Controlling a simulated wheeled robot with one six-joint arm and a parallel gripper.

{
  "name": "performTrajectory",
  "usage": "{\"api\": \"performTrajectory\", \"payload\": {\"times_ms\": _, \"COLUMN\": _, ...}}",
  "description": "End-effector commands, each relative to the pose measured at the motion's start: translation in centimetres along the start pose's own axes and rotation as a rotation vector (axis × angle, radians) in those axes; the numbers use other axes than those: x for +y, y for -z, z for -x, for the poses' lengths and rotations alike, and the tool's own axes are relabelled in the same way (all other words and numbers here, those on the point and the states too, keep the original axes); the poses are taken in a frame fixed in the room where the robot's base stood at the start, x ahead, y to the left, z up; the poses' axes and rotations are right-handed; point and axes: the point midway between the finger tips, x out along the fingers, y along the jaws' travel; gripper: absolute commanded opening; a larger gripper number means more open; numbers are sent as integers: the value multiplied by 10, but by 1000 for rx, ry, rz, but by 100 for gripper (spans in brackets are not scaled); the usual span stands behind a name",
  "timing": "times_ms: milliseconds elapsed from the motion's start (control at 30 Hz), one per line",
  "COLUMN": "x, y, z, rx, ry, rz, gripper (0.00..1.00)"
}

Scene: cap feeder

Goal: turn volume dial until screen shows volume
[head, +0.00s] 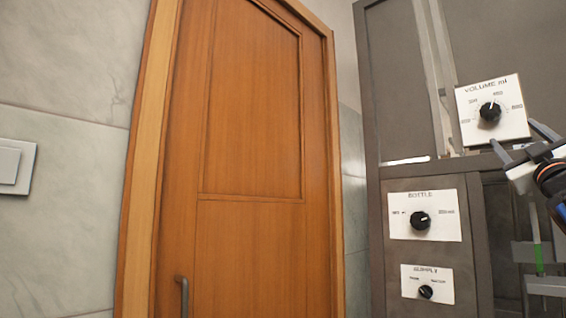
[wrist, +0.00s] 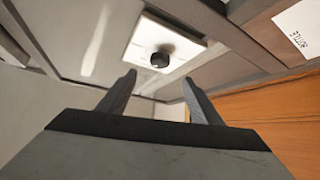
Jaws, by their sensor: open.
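The volume dial (head: 490,112) is a black knob on a white plate (head: 512,125) marked "VOLUME ml", at the upper right of the head view. Its pointer aims up and slightly right. In the wrist view the dial (wrist: 162,58) is ahead of my fingers, on its white plate (wrist: 139,47). My gripper (head: 520,139) is open and empty, just below and right of the dial in the head view. In the wrist view my gripper (wrist: 160,88) has its two fingers apart, with the dial beyond them and not touched. No screen can be made out.
Below are a bottle dial (head: 420,221) and a supply dial (head: 425,292) on white plates on the grey cabinet (head: 405,120). A wooden door (head: 250,140) with a handle (head: 182,295) stands left. A wall switch (head: 12,166) is at far left.

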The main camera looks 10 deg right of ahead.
Motion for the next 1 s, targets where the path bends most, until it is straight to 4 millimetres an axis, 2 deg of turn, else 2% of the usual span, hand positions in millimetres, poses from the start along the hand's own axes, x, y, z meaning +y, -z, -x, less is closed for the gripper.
{"api": "performTrajectory", "payload": {"times_ms": 100, "x": 0, "y": 0, "z": -23, "rx": 1, "ry": 1, "rz": -1, "gripper": 59}}
{"api": "performTrajectory", "payload": {"times_ms": 600, "x": 0, "y": -1, "z": -109, "rx": 0, "ry": 0, "rz": -1, "gripper": 59}}
{"api": "performTrajectory", "payload": {"times_ms": 800, "x": -1, "y": -1, "z": -133, "rx": -1, "ry": 1, "rz": -1, "gripper": 59}}
{"api": "performTrajectory", "payload": {"times_ms": 1000, "x": 0, "y": 0, "z": -142, "rx": -1, "ry": 0, "rz": 0, "gripper": 59}}
